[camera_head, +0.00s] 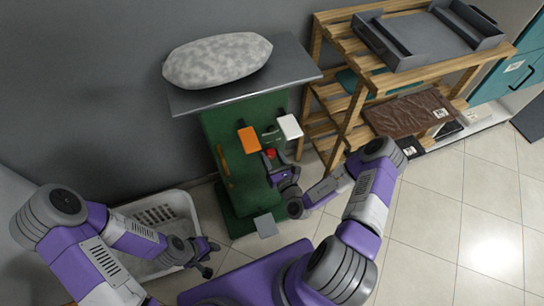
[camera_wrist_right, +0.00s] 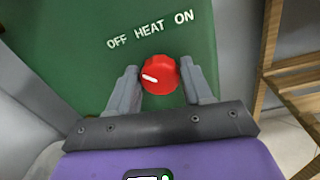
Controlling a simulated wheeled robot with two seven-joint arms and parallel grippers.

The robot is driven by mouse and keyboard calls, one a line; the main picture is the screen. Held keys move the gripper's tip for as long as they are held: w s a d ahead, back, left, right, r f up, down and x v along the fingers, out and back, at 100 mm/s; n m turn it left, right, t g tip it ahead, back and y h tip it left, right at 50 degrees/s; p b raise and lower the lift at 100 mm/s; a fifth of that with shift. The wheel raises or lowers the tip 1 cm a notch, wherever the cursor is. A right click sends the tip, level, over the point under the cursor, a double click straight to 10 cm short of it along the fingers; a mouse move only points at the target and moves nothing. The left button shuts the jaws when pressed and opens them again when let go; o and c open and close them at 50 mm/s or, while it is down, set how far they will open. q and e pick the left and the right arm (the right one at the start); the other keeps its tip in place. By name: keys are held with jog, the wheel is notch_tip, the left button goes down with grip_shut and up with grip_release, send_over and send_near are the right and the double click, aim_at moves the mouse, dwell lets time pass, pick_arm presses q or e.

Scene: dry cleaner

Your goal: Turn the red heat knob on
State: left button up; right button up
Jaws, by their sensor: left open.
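The red heat knob (camera_wrist_right: 158,75) sits on the front of a green machine (camera_head: 245,175), under white lettering "OFF HEAT ON" (camera_wrist_right: 150,31). The knob's white mark points to the left. The knob also shows small in the head view (camera_head: 270,153). In the right wrist view my right gripper (camera_wrist_right: 160,80) has one finger on each side of the knob, very close to it. I cannot tell whether the fingers press on it. In the head view my right gripper (camera_head: 283,170) is in front of the panel. My left gripper (camera_head: 208,255) is open and empty, low at the left.
An orange block (camera_head: 249,140) and a white block (camera_head: 289,127) stick out of the machine above the knob. A grey board with a pale padded form (camera_head: 217,60) tops the machine. A white basket (camera_head: 155,225) stands left; a wooden shelf (camera_head: 345,125) stands close on the right.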

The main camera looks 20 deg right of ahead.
jog(key=c, duration=0.6)
jog(key=shift+r+m+p, duration=0.1)
jog(key=shift+m+p, duration=0.5)
jog(key=shift+p, duration=0.3)
jog(key=m+p, duration=0.5)
jog(key=m, duration=0.1)
jog(key=m+p, duration=0.1)
jog(key=m, duration=0.2)
jog(key=shift+d, duration=0.1)
jog(key=m, duration=0.2)
jog(key=shift+f+m+t+h+p, duration=0.2)
jog(key=shift+m+t+h+p, duration=0.1)
jog(key=shift+m+p, duration=0.1)
jog(key=m, duration=0.5)
jog(key=shift+f+p, duration=0.1)
jog(key=shift+p, duration=0.2)
jog(key=shift+m, duration=0.4)
